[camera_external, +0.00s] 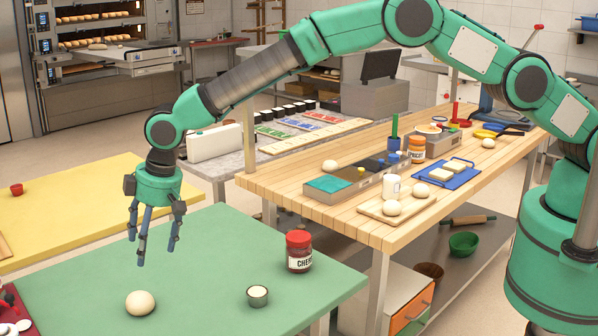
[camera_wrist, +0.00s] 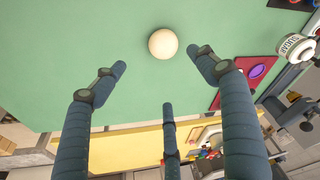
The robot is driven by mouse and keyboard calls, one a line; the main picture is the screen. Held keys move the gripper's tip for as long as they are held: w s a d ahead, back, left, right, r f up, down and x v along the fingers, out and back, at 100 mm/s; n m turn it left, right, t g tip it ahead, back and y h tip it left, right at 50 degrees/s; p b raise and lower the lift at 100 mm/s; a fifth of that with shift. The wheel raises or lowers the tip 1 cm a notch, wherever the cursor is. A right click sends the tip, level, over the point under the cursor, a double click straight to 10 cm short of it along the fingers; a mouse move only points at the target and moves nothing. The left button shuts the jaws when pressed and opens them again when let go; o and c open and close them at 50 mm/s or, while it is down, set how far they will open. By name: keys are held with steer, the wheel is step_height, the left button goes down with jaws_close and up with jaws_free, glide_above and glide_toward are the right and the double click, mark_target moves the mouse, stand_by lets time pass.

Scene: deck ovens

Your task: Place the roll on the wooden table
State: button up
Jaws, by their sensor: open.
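A round, pale roll (camera_external: 140,303) lies on the green table (camera_external: 215,255). It also shows in the wrist view (camera_wrist: 163,43), beyond and between the fingertips. My gripper (camera_external: 153,238) is open and empty above the green table, a little above and behind the roll, not touching it. Its spread fingers also show in the wrist view (camera_wrist: 162,85). The wooden table (camera_external: 300,185) stands to the right. On it are more pale rolls, one alone near its left end (camera_external: 330,166) and two on a small board (camera_external: 391,207).
A red-lidded jar (camera_external: 299,252) and a small metal cup (camera_external: 257,296) stand on the green table. The wooden table also holds a grey tray (camera_external: 345,182), a white bottle (camera_external: 391,187), an orange jar (camera_external: 417,150) and a blue tray (camera_external: 443,172). Its front left end has bare wood.

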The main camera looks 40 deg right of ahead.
steer(key=shift+s+a+f, duration=0.3)
steer(key=shift+a+f, duration=0.2)
steer(key=shift+f, duration=0.1)
steer(key=shift+f, duration=0.1)
glide_toward(140, 296)
steer(key=shift+x, duration=2.45)
steer(key=shift+d+f, duration=0.1)
steer(key=shift+f, duration=0.05)
steer(key=shift+x, duration=2.45)
steer(key=c, duration=1.2)
